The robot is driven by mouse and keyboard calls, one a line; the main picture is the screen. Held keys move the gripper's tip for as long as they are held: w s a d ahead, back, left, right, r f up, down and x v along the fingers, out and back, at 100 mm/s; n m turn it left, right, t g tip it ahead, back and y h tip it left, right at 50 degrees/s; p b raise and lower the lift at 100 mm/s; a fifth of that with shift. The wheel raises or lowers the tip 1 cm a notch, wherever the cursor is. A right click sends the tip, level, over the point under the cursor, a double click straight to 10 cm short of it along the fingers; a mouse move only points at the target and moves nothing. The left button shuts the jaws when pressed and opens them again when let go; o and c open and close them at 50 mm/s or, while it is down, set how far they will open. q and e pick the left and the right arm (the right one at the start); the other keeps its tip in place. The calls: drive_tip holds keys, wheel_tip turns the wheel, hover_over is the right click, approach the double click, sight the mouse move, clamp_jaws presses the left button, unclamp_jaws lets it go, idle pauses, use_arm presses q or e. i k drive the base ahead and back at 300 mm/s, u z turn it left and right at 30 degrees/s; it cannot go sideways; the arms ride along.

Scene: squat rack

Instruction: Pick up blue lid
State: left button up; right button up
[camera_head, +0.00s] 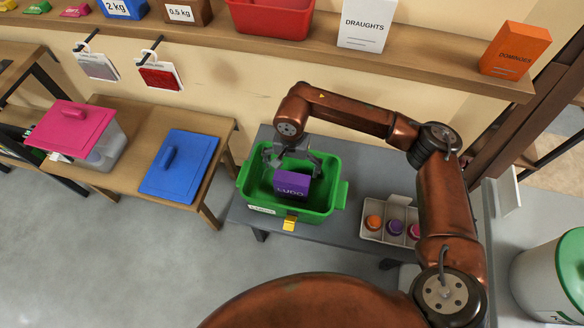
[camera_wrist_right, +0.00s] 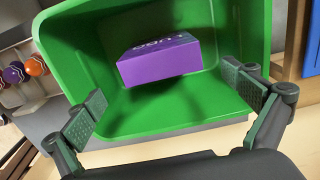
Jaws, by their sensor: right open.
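The blue lid (camera_head: 179,167) with its raised handle lies flat on the wooden bench, left of the green bin. It shows as a blue edge at the right of the right wrist view (camera_wrist_right: 311,45). My right gripper (camera_head: 292,165) is over the green bin (camera_head: 331,205), its fingers apart. In the right wrist view the open fingers (camera_wrist_right: 168,112) frame the bin's inside, where a purple box (camera_wrist_right: 160,62) lies. The gripper holds nothing and is apart from the blue lid. My left gripper is not in view.
A clear tub with a pink lid (camera_head: 72,128) stands left of the blue lid on the bench (camera_head: 110,182). A sectioned tray (camera_head: 375,234) with coloured round items sits right of the bin on the grey table (camera_head: 330,232). A shelf (camera_head: 260,44) runs along the wall behind.

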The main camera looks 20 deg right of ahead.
sight(176, 173)
drive_tip(key=u, duration=2.25)
drive_tip(key=i, duration=1.4)
drive_tip(key=z, duration=1.75)
drive_tip(key=i, duration=0.5)
